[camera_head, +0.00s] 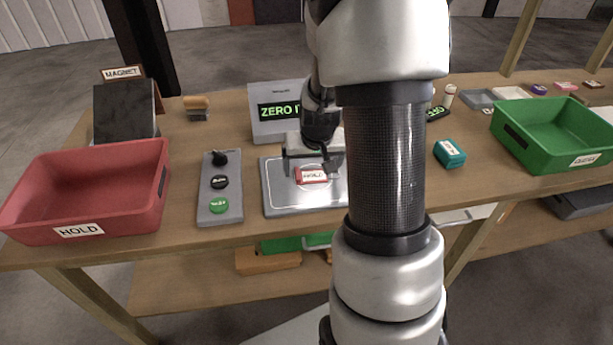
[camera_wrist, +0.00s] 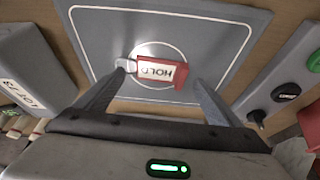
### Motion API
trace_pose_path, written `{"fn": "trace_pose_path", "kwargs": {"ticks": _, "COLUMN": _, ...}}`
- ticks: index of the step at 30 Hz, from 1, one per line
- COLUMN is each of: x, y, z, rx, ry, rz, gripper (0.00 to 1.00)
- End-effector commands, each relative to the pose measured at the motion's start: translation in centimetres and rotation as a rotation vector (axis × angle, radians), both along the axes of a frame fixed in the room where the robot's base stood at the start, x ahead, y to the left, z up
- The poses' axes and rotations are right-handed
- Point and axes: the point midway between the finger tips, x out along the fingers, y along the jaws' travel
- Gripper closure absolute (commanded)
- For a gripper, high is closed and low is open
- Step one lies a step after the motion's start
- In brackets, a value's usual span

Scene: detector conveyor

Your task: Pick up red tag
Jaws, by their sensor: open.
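The red tag (camera_head: 311,175) lies on a grey plate (camera_head: 283,201) in front of a display. In the wrist view the red tag (camera_wrist: 168,72) has a white label reading HOLD and lies inside the white circle of the plate (camera_wrist: 105,35). A small round metal piece shows at its left end. My gripper (camera_head: 312,158) is above the plate near the tag. In the wrist view my gripper (camera_wrist: 160,80) is open, with one finger on each side of the tag. I cannot tell whether the fingers touch it.
A red HOLD bin (camera_head: 90,185) stands at the left and a green bin (camera_head: 555,130) at the right. A button panel (camera_head: 206,190) is left of the plate. The display (camera_head: 268,98) stands behind it. A teal box (camera_head: 450,153) sits to the right.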

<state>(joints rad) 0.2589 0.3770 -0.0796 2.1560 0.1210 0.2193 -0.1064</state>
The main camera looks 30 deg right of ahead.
Motion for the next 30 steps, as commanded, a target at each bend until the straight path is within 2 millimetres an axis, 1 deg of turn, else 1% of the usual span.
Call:
{"fn": "trace_pose_path", "kwargs": {"ticks": 1, "x": 0.2, "y": -0.1, "z": -0.7, "rx": 0.0, "ry": 0.001, "rz": 0.0, "gripper": 0.12}}
{"fn": "trace_pose_path", "kwargs": {"ticks": 3, "x": 0.4, "y": -0.1, "z": -1.1, "rx": 0.001, "ry": 0.0, "rz": 0.0, "gripper": 0.12}}
{"fn": "trace_pose_path", "kwargs": {"ticks": 10, "x": 0.5, "y": -0.1, "z": -1.1, "rx": 0.001, "ry": -0.001, "rz": 0.0, "gripper": 0.12}}
{"fn": "trace_pose_path", "kwargs": {"ticks": 11, "x": 0.5, "y": -0.1, "z": -1.1, "rx": 0.001, "ry": -0.001, "rz": 0.0, "gripper": 0.13}}
{"fn": "trace_pose_path", "kwargs": {"ticks": 18, "x": 0.5, "y": -0.1, "z": -1.1, "rx": 0.001, "ry": -0.001, "rz": 0.0, "gripper": 0.54}}
{"fn": "trace_pose_path", "kwargs": {"ticks": 19, "x": 0.5, "y": -0.1, "z": -1.1, "rx": 0.001, "ry": -0.001, "rz": 0.0, "gripper": 0.55}}
{"fn": "trace_pose_path", "kwargs": {"ticks": 26, "x": 0.5, "y": -0.1, "z": -0.9, "rx": 0.0, "ry": -0.002, "rz": 0.0, "gripper": 0.56}}
{"fn": "trace_pose_path", "kwargs": {"ticks": 28, "x": 0.6, "y": -0.2, "z": -0.4, "rx": 0.0, "ry": -0.004, "rz": 0.0, "gripper": 0.56}}
{"fn": "trace_pose_path", "kwargs": {"ticks": 30, "x": 0.6, "y": -0.2, "z": 0.7, "rx": -0.002, "ry": -0.006, "rz": 0.0, "gripper": 0.56}}
